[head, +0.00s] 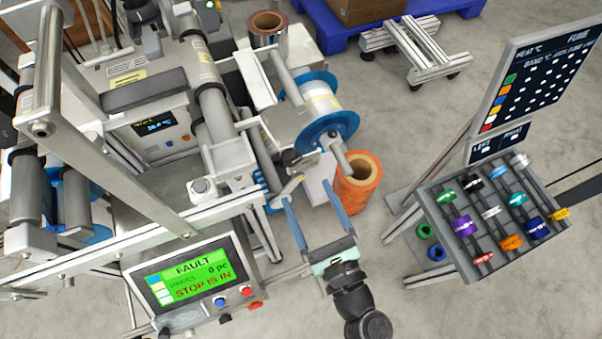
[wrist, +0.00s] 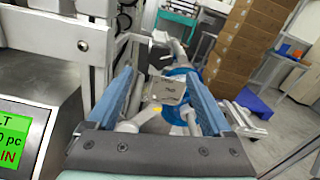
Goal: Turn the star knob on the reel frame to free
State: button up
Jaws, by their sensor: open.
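The reel frame carries a reel (head: 322,108) with blue flanges and a pale roll on its shaft. A small dark knob-like part (head: 291,157) sits just in front of the reel; I cannot tell for sure that it is the star knob, or its setting. My gripper (head: 308,193) is open and empty, its two blue fingers pointing toward the frame just below that part. In the wrist view, a grey plate with small lettering (wrist: 168,90) shows between the fingers, with the blue reel flange partly hidden behind. I cannot tell whether a finger touches anything.
A screen panel (head: 189,277) reading FAULT and STOP IS IN stands left of my gripper. An orange roll (head: 358,184) stands on the floor close to its right finger.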

aim_at(290, 157)
jog(key=w+a+m, duration=0.2)
jog(key=w+a, duration=0.2)
jog(key=w, duration=0.8)
jog(key=shift+m+b, duration=0.3)
jog(key=shift+m, duration=0.1)
jog(key=shift+w+r, duration=0.1)
jog(key=shift+c, duration=0.2)
grip_shut()
jog(key=n+b, duration=0.1)
jog(key=n, duration=0.2)
jog(key=shift+b, duration=0.35)
